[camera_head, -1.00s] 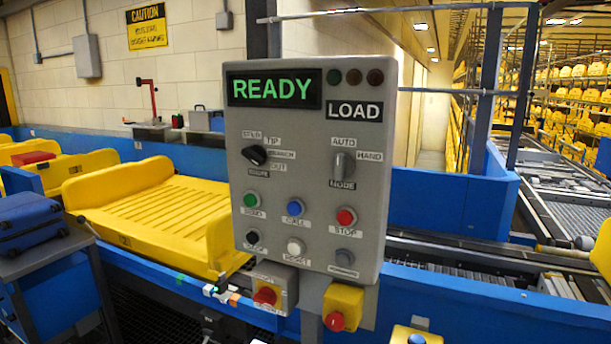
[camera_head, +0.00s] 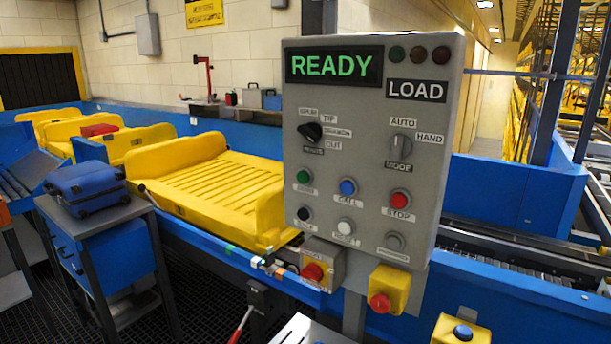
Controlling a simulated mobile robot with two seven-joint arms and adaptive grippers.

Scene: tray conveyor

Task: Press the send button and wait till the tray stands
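The grey control panel (camera_head: 368,270) stands upright in front of me, with a lit green READY display (camera_head: 331,66) and a LOAD label (camera_head: 416,91) below three dark lamps. The green send button (camera_head: 304,177) is at the left of the upper button row, beside the blue call button (camera_head: 348,187) and the red stop button (camera_head: 400,198). A yellow tray (camera_head: 215,185) sits empty on the conveyor, left of and behind the panel. Neither of my grippers shows in the head view.
A blue suitcase (camera_head: 87,189) lies on a stand at the left. More yellow trays (camera_head: 62,130) are queued behind, one with a red item (camera_head: 98,129). Red knobs on boxes (camera_head: 312,272) (camera_head: 380,302) jut out below the panel. A blue wall (camera_head: 497,200) runs to the right.

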